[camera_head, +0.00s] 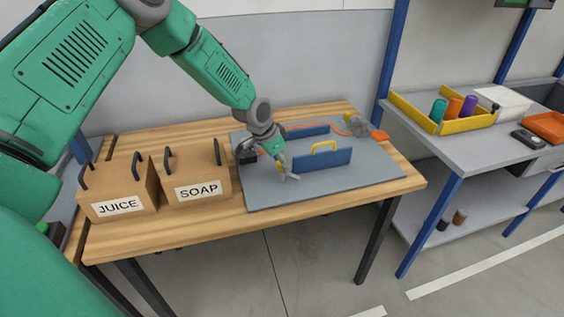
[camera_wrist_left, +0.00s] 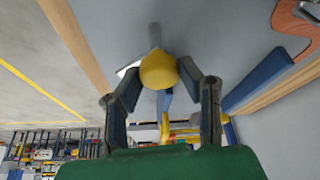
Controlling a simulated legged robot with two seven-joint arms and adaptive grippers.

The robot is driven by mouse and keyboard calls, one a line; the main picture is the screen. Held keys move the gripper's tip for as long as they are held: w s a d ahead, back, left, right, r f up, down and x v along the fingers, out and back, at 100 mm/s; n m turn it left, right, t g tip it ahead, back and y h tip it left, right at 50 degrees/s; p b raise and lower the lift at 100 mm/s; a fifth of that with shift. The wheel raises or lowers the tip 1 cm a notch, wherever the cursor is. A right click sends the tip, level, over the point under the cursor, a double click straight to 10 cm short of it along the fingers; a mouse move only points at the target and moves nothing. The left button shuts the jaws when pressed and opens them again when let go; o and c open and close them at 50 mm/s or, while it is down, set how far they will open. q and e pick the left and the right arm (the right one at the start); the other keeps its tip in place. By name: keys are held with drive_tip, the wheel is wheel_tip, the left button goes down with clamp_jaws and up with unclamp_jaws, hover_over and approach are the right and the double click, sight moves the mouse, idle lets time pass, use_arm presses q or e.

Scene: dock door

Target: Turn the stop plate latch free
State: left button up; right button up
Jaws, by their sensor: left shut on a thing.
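The blue stop plate (camera_head: 322,160) stands upright on a grey board (camera_head: 365,172), with a yellow handle (camera_head: 324,147) at its top edge. My left gripper (camera_head: 281,166) is at the left end of the plate, low over the board. In the left wrist view its two fingers are on both sides of a rounded yellow knob (camera_wrist_left: 158,71), shut on it. A grey bar (camera_wrist_left: 155,36) shows beyond the knob; I take knob and bar for the latch. The fingers hide part of it. My right gripper is not in view.
Two cardboard boxes, JUICE (camera_head: 118,190) and SOAP (camera_head: 197,176), stand left of the board. A second blue bar (camera_head: 307,132) and an orange cable (camera_head: 338,123) lie behind the plate. A shelf with a yellow tray (camera_head: 450,125) stands at right. The board's front is clear.

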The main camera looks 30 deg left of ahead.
use_arm(q)
drive_tip(key=m+g+h+b, duration=0.1)
drive_tip(key=m+b, duration=0.1)
drive_tip(key=m, duration=0.2)
drive_tip(key=shift+w+a+f, duration=0.1)
drive_tip(key=shift+f, duration=0.05)
drive_tip(key=shift+m+g+h+b, duration=0.4)
drive_tip(key=shift+m+g+b, duration=0.2)
drive_tip(key=shift+m+b, duration=0.8)
drive_tip(key=shift+m, duration=0.4)
drive_tip(key=o, duration=1.1)
drive_tip(key=shift+w, duration=0.1)
